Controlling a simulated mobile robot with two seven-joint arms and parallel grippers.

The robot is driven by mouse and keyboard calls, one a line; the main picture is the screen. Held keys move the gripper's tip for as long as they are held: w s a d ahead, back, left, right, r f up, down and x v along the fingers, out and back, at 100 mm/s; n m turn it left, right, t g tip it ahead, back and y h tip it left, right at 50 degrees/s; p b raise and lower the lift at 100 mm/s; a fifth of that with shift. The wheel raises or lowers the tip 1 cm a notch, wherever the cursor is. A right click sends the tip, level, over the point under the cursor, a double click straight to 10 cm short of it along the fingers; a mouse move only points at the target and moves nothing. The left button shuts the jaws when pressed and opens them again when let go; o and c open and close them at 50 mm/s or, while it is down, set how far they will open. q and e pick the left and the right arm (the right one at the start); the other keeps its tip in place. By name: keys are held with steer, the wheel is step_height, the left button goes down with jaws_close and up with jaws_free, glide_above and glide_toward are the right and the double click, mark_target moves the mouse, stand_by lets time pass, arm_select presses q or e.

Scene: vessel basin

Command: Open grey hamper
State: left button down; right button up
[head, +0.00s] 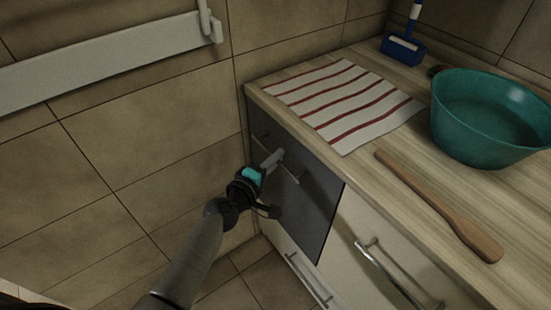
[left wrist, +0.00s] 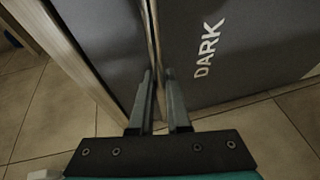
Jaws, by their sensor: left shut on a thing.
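The grey hamper (head: 318,212) is a dark grey front panel in the cabinet under the worktop, left of a cream drawer. A metal bar handle (head: 291,176) crosses its upper part. My left gripper (head: 273,160) is at this handle, shut on it. In the left wrist view the two fingers (left wrist: 159,100) lie on either side of a thin bar in front of the grey panel. The word "DARK" shows on the grey surface (left wrist: 250,50) there. The hamper front looks closed or nearly so; I cannot tell exactly. My right gripper is not in view.
The wooden worktop (head: 400,164) carries a striped cloth (head: 345,102), a teal basin (head: 490,118), a wooden spatula (head: 440,207) and a blue brush (head: 404,48). A cream drawer (head: 372,240) adjoins the hamper. A tiled wall stands at the left. The floor below is clear.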

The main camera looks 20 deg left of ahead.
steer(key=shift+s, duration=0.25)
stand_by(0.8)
